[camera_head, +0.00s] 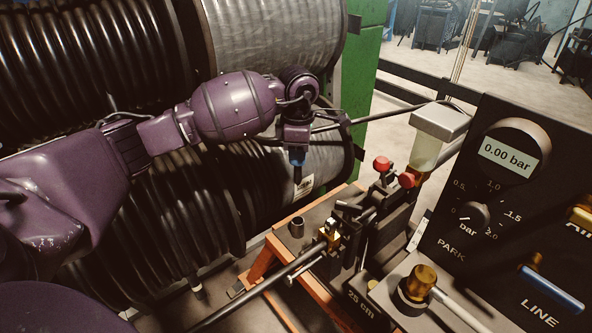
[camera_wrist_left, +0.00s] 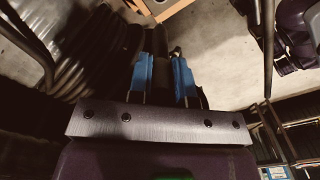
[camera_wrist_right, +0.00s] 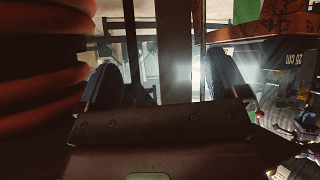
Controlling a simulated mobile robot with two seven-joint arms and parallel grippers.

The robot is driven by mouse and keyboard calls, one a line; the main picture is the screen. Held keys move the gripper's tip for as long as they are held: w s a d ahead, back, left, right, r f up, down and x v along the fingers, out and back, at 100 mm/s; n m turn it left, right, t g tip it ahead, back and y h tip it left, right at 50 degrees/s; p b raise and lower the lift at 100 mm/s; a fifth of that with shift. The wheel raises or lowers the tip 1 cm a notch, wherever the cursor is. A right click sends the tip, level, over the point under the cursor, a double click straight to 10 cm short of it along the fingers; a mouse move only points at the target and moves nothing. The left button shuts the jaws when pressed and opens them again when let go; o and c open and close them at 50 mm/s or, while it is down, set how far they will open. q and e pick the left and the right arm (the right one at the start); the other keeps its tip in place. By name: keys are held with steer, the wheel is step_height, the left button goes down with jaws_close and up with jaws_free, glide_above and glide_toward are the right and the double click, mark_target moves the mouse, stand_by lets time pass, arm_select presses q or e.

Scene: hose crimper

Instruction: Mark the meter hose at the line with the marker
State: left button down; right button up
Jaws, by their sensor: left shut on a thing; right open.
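My left gripper (camera_head: 297,160) hangs fingers-down in front of the reels, above and left of the bench. Its blue fingers (camera_wrist_left: 163,78) are shut on a dark, slim thing, which looks like the marker (camera_wrist_left: 162,70); its tip is hard to make out. A black hose (camera_head: 262,285), apparently the meter hose, runs up from the lower left to a brass fitting at the bench clamp (camera_head: 330,238). The gripper is apart from this hose. I cannot make out a line on it. My right gripper (camera_wrist_right: 165,85) shows only in its wrist view, open, with dark upright bars beyond its fingers.
Large hose reels (camera_head: 190,190) fill the left. A gauge panel (camera_head: 500,210) reading 0.00 bar stands at right. Red hose coils (camera_wrist_right: 45,60) are close left of my right gripper.

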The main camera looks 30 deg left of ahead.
arm_select(q)
steer(key=shift+r, duration=0.7)
steer(key=shift+s+a+p, duration=0.2)
steer(key=shift+s+p, duration=0.1)
steer(key=s+d+r+h+p, duration=0.1)
steer(key=s+d+p, duration=0.15)
steer(key=s, duration=0.35)
steer(key=s+d+r+g+h+p, duration=0.1)
steer(key=s+d+p, duration=0.15)
steer(key=s, duration=0.35)
steer(key=s+d+h+p, duration=0.1)
steer(key=s+d+p, duration=0.15)
steer(key=s, duration=0.35)
steer(key=shift+w+a+f+b, duration=0.1)
steer(key=shift+f+b, duration=0.35)
steer(key=shift+f, duration=0.5)
steer(key=shift+w+a+f+b, duration=0.15)
steer(key=shift+f+b, duration=0.3)
steer(key=shift+f, duration=0.5)
steer(key=shift+w+a+f+b, duration=0.1)
steer(key=shift+f+b, duration=0.35)
steer(key=shift+f, duration=0.5)
arm_select(e)
steer(key=shift+t, duration=0.4)
steer(key=shift+w+d+r, duration=0.1)
steer(key=shift+w+r, duration=0.1)
steer(key=shift+r, duration=1.15)
steer(key=shift+w+r, duration=0.15)
steer(key=shift+r, duration=1.2)
